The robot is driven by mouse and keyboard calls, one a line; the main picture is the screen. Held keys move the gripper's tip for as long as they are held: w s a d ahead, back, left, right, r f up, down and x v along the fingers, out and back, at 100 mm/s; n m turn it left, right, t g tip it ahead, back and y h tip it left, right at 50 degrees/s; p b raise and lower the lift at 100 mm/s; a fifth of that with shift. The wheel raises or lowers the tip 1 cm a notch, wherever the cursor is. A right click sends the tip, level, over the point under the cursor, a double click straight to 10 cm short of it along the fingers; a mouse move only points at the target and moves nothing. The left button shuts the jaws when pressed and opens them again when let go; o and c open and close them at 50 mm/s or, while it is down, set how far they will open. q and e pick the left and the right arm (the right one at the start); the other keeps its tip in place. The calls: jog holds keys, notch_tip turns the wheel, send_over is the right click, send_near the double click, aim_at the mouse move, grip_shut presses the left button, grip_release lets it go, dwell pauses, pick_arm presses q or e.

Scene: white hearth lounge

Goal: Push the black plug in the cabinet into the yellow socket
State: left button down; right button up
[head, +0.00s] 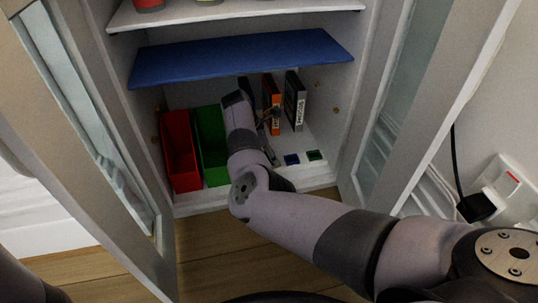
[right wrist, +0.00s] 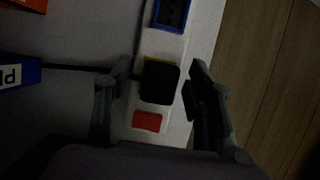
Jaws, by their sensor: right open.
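In the right wrist view the black plug (right wrist: 160,82) sits over the yellow socket (right wrist: 165,56) on a white power strip (right wrist: 163,43). Only a thin yellow edge shows around the plug; I cannot tell how deep it sits. A black cord runs left from it. My right gripper (right wrist: 157,88) is open, one finger on each side of the plug, with a visible gap at the right finger. In the head view my right arm reaches into the cabinet's lower compartment and hides the plug and yellow socket. My left gripper is not in view.
The strip also has a blue socket (head: 291,159), a green socket (head: 314,155) and a red switch (right wrist: 147,121). A red bin (head: 181,150) and a green bin (head: 212,145) stand left of my arm. Books (head: 294,100) stand behind. A blue shelf (head: 240,57) hangs above.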

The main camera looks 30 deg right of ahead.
jog(key=shift+r, duration=0.1)
jog(key=p+v, duration=0.3)
jog(key=v, duration=0.3)
jog(key=shift+a+r, duration=0.2)
jog(key=shift+r, duration=0.2)
dwell(0.5)
dwell(0.5)
